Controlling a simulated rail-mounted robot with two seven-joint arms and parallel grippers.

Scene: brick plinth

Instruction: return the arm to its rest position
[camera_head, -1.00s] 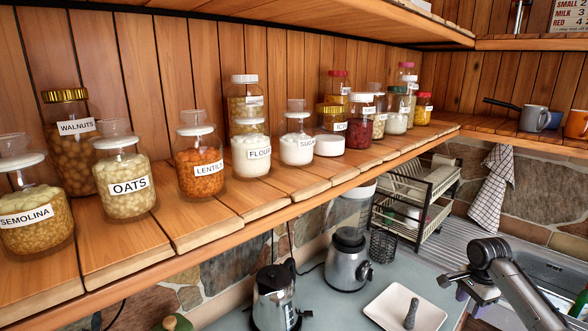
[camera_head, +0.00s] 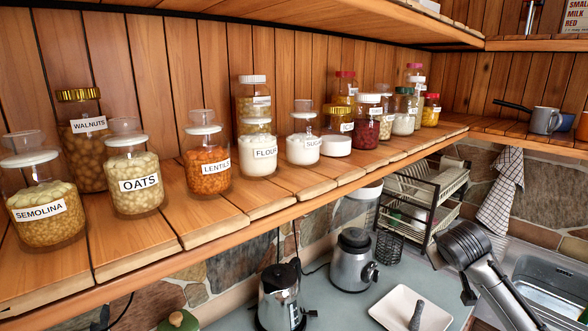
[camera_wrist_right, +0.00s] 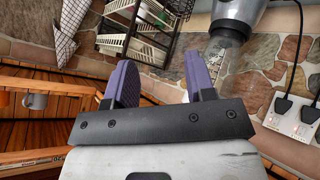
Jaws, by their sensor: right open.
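My right arm (camera_head: 490,275) comes in at the lower right of the head view, over the counter by the sink. Its gripper cannot be made out clearly there. In the right wrist view my right gripper (camera_wrist_right: 159,62) has its two purple-grey fingers wide apart, with nothing between them. Beyond the fingers are a stone wall and the dish rack (camera_wrist_right: 147,22); the fingers appear apart from both. My left gripper is not in view.
Labelled jars, such as the oats jar (camera_head: 136,185) and lentils jar (camera_head: 208,170), line the wooden shelf (camera_head: 220,215). Below stand a kettle (camera_head: 281,295), a blender base (camera_head: 352,265) and a white tray (camera_head: 393,307). A checked towel (camera_head: 499,190) hangs near the sink (camera_head: 550,285).

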